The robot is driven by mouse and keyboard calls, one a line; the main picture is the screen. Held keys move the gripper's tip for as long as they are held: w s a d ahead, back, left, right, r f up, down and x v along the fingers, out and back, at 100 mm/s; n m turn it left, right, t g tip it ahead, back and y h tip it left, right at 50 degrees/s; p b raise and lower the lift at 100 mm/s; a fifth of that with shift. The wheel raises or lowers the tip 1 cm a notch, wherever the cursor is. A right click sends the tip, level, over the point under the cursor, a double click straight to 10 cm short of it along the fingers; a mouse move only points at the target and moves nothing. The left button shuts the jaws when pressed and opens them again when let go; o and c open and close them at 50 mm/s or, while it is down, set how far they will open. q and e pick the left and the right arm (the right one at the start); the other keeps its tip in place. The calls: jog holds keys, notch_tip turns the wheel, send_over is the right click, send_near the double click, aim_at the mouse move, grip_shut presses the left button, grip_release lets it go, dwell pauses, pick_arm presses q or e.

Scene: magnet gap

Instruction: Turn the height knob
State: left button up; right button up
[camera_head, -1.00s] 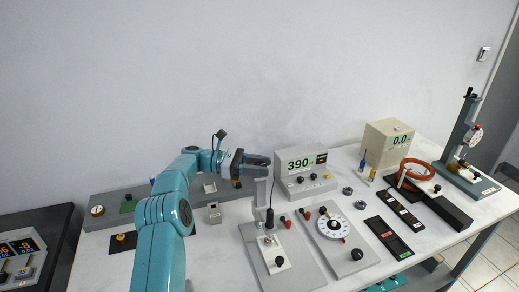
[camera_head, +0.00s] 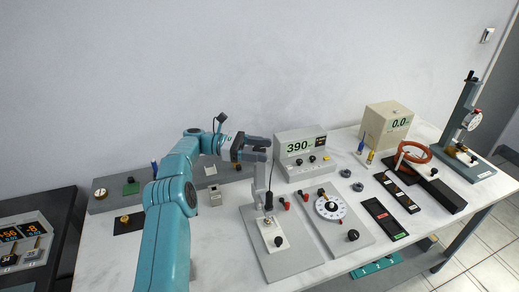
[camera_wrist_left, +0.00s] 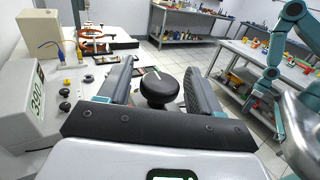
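A black round knob (camera_wrist_left: 158,88) with a white mark on top shows in the left wrist view, between the two fingers of my left gripper (camera_wrist_left: 160,90). A narrow gap shows on each side of it, so the fingers look open around it. In the head view my left gripper (camera_head: 264,149) is at the top of a grey post (camera_head: 260,180), fingers pointing right, and the knob there cannot be made out. The post stands on a grey base plate (camera_head: 282,265). My right gripper is not in view.
Right of the post are a plate with a white dial (camera_head: 330,208) and a black knob (camera_head: 352,235). Behind it stands a meter reading 390 (camera_head: 299,147). A beige box (camera_head: 386,125), a copper coil (camera_head: 415,153) and a gauge stand (camera_head: 463,122) are farther right.

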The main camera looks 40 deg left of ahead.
aim_at(260, 148)
pick_arm(q)
notch_tip(260, 148, up, 9)
jog(key=shift+p, duration=0.35)
notch_tip(260, 148, up, 11)
jog(key=p, duration=0.9)
